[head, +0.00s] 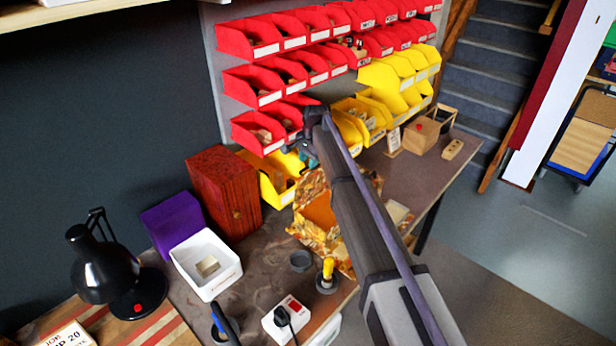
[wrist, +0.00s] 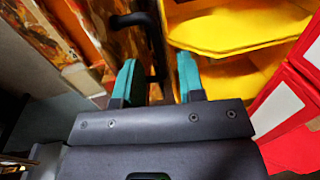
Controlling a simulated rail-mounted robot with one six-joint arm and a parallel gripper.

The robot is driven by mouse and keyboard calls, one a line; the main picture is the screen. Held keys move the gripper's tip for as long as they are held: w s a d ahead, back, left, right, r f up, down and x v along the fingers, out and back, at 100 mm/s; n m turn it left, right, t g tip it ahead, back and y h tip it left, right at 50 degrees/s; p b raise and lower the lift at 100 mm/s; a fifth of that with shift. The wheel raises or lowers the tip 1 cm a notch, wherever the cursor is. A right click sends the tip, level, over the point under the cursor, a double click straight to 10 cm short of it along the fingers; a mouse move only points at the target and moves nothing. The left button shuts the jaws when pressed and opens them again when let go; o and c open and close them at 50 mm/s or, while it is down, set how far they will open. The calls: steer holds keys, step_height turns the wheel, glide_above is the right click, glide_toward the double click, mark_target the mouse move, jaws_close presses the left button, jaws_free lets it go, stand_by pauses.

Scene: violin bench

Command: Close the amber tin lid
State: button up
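The amber tin (head: 308,237), with a mottled amber and brown pattern, stands on the bench in the middle of the head view. Its plain orange inside shows, so its lid is open; my arm hides part of the tin. In the wrist view mottled amber surfaces (wrist: 88,22) stand upright at the upper left, with a dark bar-shaped handle (wrist: 132,19) beside them. My gripper (wrist: 158,78) has two teal fingers apart with nothing held between them. The handle is beyond the fingertips; contact cannot be told. In the head view my gripper (head: 303,148) is above the tin's far side, near the bins.
Yellow bins (head: 277,186) and red bins (head: 262,130) crowd behind my gripper. A reddish wooden box (head: 224,190), a purple box (head: 172,222) and a white tray (head: 190,262) stand left. A yellow-handled tool (head: 328,268) stands in front. A wooden box (head: 425,138) stands right.

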steer(key=shift+w+a+f+b, duration=0.1)
steer(key=shift+f+b, duration=0.2)
steer(key=shift+f, duration=0.65)
steer(key=shift+r, duration=0.1)
steer(key=shift+c, duration=0.5)
jaws_close()
